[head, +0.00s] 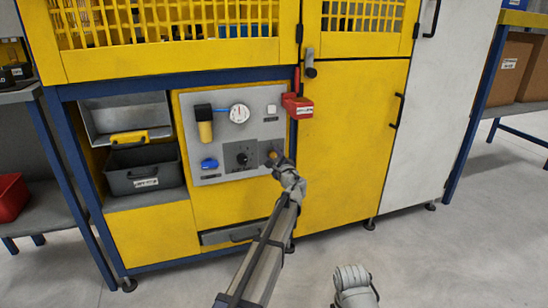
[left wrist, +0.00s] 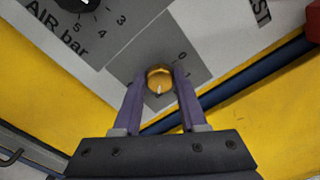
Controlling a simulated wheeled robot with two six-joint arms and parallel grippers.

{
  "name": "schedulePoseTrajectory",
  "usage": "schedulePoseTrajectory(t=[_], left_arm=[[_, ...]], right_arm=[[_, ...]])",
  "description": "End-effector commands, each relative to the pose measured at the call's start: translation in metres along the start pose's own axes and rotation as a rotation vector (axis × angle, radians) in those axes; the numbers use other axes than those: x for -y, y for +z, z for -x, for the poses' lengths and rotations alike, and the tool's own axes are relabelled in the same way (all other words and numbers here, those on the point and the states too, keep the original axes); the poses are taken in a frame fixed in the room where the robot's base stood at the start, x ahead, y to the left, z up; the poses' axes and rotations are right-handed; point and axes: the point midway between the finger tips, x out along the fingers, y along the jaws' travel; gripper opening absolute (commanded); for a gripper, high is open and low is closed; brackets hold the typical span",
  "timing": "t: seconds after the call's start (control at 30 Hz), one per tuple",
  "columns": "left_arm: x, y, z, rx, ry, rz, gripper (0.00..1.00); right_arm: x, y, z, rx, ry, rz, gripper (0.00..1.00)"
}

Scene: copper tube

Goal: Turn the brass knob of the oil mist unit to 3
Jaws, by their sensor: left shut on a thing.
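The oil mist unit's brass knob (left wrist: 158,80) sits on a grey plate with a printed scale, of which "0" and "1" show at its upper right. A short pale mark lies on the knob's face; I cannot surely tell which number it points to. My left gripper (left wrist: 160,88) is shut on the knob, with one purple finger on each side. In the head view, the left gripper (head: 277,161) reaches the lower right of the grey panel (head: 215,110) and mostly hides the knob.
Left of the brass knob is a black "AIR bar" dial (head: 241,159). The panel also carries a round gauge (head: 239,114), a blue knob (head: 209,163) and a filter bowl (head: 205,130). A red part (head: 298,106) juts out above right. The floor in front is clear.

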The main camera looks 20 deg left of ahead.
Motion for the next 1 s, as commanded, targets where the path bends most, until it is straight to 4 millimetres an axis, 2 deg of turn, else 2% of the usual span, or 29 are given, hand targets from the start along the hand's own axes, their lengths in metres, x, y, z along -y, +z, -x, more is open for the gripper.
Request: schedulePoseTrajectory(t=[0.43, 0.47, 0.5, 0.7, 1.0], left_arm=[[0.0000, -0.0006, 0.0010, -0.001, 0.000, -0.010, 0.00], [-0.0001, -0.0006, 0.0011, -0.001, 0.000, -0.010, 0.44], [-0.0001, -0.0006, 0.0010, -0.001, 0.000, -0.010, 0.48], [0.0000, -0.0003, 0.0006, -0.001, 0.000, -0.009, 0.71], [-0.0001, -0.0001, 0.0016, -0.001, 0.000, -0.009, 0.72]], right_arm=[[0.0000, 0.0000, -0.0002, 0.000, 0.000, 0.000, 0.50], [0.0000, 0.0000, -0.0002, 0.000, 0.000, 0.000, 0.50], [0.0000, 0.0000, -0.0002, 0.000, 0.000, 0.000, 0.50], [0.0000, 0.0000, -0.0001, 0.000, 0.000, 0.000, 0.50], [0.0000, 0.0000, -0.0001, 0.000, 0.000, 0.000, 0.50]])
